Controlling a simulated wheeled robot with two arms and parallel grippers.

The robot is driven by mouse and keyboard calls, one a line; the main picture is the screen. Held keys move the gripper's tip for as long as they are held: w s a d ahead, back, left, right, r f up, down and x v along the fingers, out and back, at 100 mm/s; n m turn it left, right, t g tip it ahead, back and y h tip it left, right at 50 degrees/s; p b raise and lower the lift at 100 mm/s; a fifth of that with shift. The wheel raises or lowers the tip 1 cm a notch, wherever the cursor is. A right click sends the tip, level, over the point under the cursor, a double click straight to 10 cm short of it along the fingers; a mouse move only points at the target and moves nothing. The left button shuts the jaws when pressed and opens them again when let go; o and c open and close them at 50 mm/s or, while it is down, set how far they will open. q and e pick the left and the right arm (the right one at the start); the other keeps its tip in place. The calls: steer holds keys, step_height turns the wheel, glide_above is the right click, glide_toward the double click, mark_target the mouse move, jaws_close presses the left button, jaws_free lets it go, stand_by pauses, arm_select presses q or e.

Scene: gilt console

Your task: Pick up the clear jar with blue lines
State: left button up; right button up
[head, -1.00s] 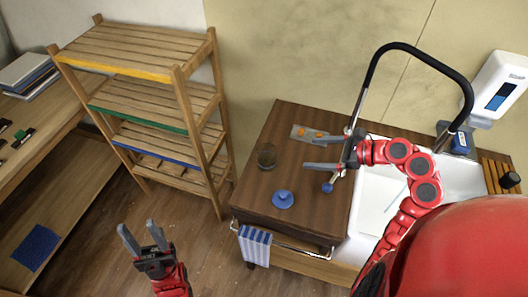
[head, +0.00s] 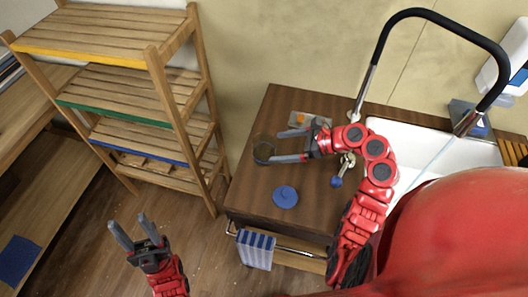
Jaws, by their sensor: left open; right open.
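The clear jar (head: 264,146) stands on the dark wooden counter (head: 262,196), near its left edge. It looks like dark see-through glass; I cannot make out blue lines at this size. My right gripper (head: 268,147) is open, pointing left, with its fingertips at the jar. One finger lies at the jar's far side and one at its near side; I cannot tell whether they touch it. My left gripper (head: 132,231) is open and empty, low over the floor at the left, away from the counter.
A blue round lid (head: 285,197) with a knob lies on the counter in front of the jar. A small tray with orange pieces (head: 300,119) is behind my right gripper. The sink and black-hosed tap (head: 376,45) are at the right. A wooden shelf rack (head: 150,100) stands left.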

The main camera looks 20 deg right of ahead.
mark_target(255, 150)
steer(key=x, duration=0.4)
steer(key=shift+w+f, duration=0.15)
steer(key=shift+w, duration=0.1)
steer(key=shift+w+a+f+p, duration=0.15)
steer(key=shift+a+p, duration=0.3)
steer(key=p+x, duration=0.1)
steer(key=x, duration=0.2)
steer(key=shift+w+a+f, duration=0.1)
steer(key=shift+a+f, duration=0.1)
steer(key=shift+f, duration=0.05)
steer(key=shift+w+a+f+p, duration=0.25)
steer(key=shift+f+p, duration=0.05)
steer(key=shift+f, duration=0.05)
steer(key=shift+c, duration=0.3)
steer(key=shift+r, duration=0.1)
jaws_close()
